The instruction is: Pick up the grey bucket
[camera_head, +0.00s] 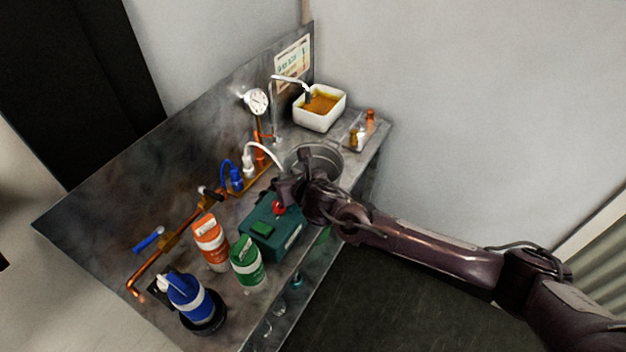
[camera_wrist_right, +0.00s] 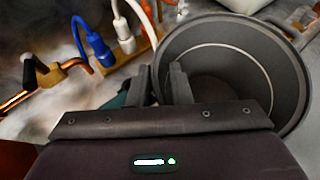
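The grey bucket (camera_head: 326,156) is a round, open metal pail on the far right part of the steel bench. In the right wrist view the bucket (camera_wrist_right: 240,50) looks empty, with its round bottom visible. My right gripper (camera_head: 290,186) is at the bucket's near left side in the head view and hides part of it. In the right wrist view the fingers (camera_wrist_right: 164,84) are close together, one inside the rim and one outside, with the bucket wall pinched between them. The bucket looks upright; I cannot see any gap under it. My left gripper is not in view.
A green box (camera_head: 272,238) with a red knob stands just below the gripper. Orange (camera_head: 210,243) and green (camera_head: 247,264) bottles and a blue jug (camera_head: 188,296) stand nearer. A white basin (camera_head: 320,108) with brown liquid is behind the bucket. Pipes and cables run along the back panel.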

